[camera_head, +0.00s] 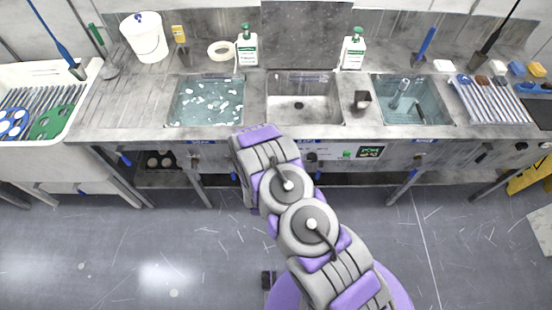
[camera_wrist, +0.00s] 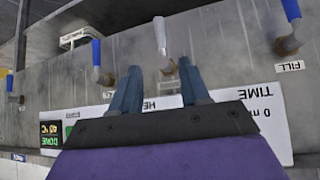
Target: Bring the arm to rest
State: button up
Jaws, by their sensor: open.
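My gripper (camera_wrist: 161,85) shows in the wrist view, its two blue-grey fingers spread apart with nothing between them. Behind the fingers is the front of the bench, with a white control panel (camera_wrist: 265,118) that appears upside down. In the head view my arm (camera_head: 312,225) is bent and reaches from the bottom right up to the front edge of the bench, below the left and middle basins. The fingers are hidden in that view. I cannot tell whether they touch the panel.
The steel bench (camera_head: 110,125) holds a left basin with white pieces (camera_head: 205,100), an empty middle basin (camera_head: 300,105) and a right basin of water (camera_head: 410,100). Blue-handled valves (camera_wrist: 96,55) stick out of its front. The grey floor (camera_head: 130,250) is clear.

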jog(key=w+a+r+g+y, duration=0.1)
jog(key=a+r+g, duration=0.15)
jog(key=r, duration=0.35)
jog(key=w+a+r+g+y, duration=0.1)
jog(key=a+r+y, duration=0.15)
jog(key=r, duration=0.45)
jog(key=s+d+r+n+g, duration=0.1)
jog(key=s+r, duration=0.1)
jog(key=r, duration=0.5)
jog(key=s+r+g, duration=0.1)
jog(key=s+r, duration=0.2)
jog(key=r, duration=0.5)
jog(key=s+d+r+g, duration=0.1)
jog(key=s+d+r, duration=0.4)
jog(key=s, duration=0.5)
jog(key=s+d+r+n+g+h, duration=0.1)
jog(key=s+d+r+g, duration=0.1)
jog(key=s+d+r, duration=0.3)
jog(key=s+d+r+g, duration=0.2)
jog(key=s+d+r, duration=0.3)
jog(key=s+r, duration=0.6)
jog(key=s, duration=0.4)
jog(key=shift+r+n, duration=0.2)
jog(key=shift+n, duration=0.1)
jog(key=shift+w+d, duration=0.1)
